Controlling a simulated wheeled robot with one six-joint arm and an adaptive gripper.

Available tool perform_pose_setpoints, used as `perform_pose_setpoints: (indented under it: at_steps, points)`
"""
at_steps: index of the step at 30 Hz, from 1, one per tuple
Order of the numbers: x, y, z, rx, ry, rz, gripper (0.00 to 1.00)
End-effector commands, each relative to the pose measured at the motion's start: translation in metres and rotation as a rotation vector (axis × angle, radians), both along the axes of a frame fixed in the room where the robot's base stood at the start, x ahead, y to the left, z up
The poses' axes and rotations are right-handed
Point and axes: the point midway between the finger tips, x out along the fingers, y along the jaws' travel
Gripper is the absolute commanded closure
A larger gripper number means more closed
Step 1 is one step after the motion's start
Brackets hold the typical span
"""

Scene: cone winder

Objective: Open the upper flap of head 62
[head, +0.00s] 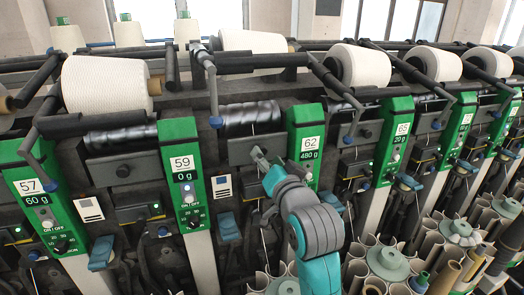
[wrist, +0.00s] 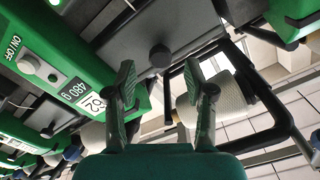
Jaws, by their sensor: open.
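Head 62 has a green panel (head: 306,146) with a white "62" label and a 480 g display; in the wrist view the panel (wrist: 100,65) appears upside down. The upper flap (head: 238,152) is a dark grey plate just left of that panel, below the dark roller. In the wrist view the flap (wrist: 115,40) carries a round black knob (wrist: 160,55). My gripper (head: 258,155) is in front of the flap. Its fingers (wrist: 159,82) are open, one to each side of the knob in the picture, with nothing held. In the head view my gripper hides the knob.
Head 59's green panel (head: 184,172) stands to the left and head 65's panel (head: 396,138) to the right. A white yarn cone (head: 254,48) and a bent cradle arm (head: 212,90) are above the flap. Several cone tubes and pegs (head: 388,262) stand at lower right.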

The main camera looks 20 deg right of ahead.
Motion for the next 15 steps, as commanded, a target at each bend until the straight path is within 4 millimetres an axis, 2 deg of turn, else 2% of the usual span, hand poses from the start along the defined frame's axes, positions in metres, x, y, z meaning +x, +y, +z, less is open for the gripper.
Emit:
perform_pose_setpoints:
  at_steps: [1,6,15]
  points:
    - [0.01,0.0,0.0,0.0,0.0,0.0,0.46]
    - [0.033,0.0,0.001,0.0,0.0,0.0,0.46]
    - [0.047,0.0,0.0,0.0,0.0,0.0,0.46]
